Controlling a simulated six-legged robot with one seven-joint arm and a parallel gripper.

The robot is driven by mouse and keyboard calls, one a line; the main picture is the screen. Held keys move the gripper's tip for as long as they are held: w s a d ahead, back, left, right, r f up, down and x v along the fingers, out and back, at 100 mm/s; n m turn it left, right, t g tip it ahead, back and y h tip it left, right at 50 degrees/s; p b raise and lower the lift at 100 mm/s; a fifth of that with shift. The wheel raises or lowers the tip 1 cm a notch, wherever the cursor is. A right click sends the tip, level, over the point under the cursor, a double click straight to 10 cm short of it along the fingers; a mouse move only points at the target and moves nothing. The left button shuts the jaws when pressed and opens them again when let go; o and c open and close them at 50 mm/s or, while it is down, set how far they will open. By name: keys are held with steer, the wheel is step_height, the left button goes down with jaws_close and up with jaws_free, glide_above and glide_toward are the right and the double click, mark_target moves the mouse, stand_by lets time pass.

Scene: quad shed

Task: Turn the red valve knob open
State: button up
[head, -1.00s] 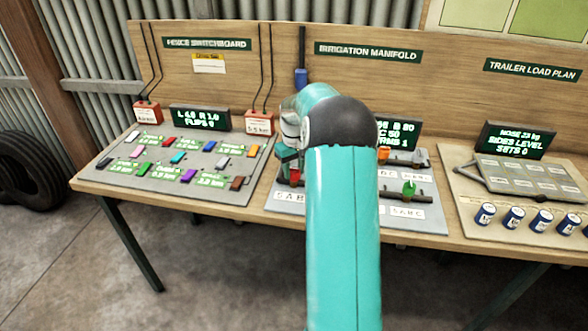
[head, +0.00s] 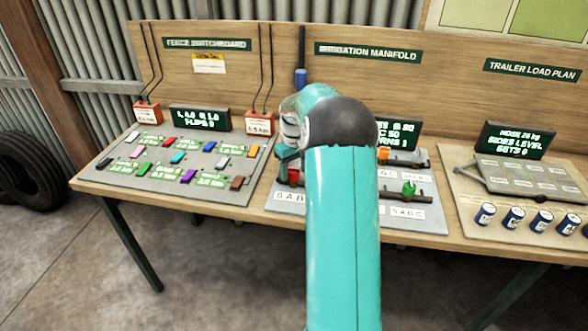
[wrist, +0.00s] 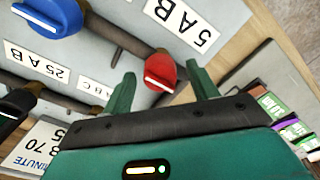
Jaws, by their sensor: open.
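In the head view my arm hides most of the gripper and the middle of the irrigation manifold board (head: 425,213).
A blue knob (wrist: 48,14) and a black knob (wrist: 14,104) sit nearby on pipes. The head view shows an orange knob (head: 383,153) and a green knob (head: 409,188) right of my arm. The switchboard panel (head: 205,160) with coloured blocks lies to the left.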

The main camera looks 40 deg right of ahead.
step_height(320, 180, up, 14)
stand_by(0.5)
steer(key=shift+f, duration=0.1)
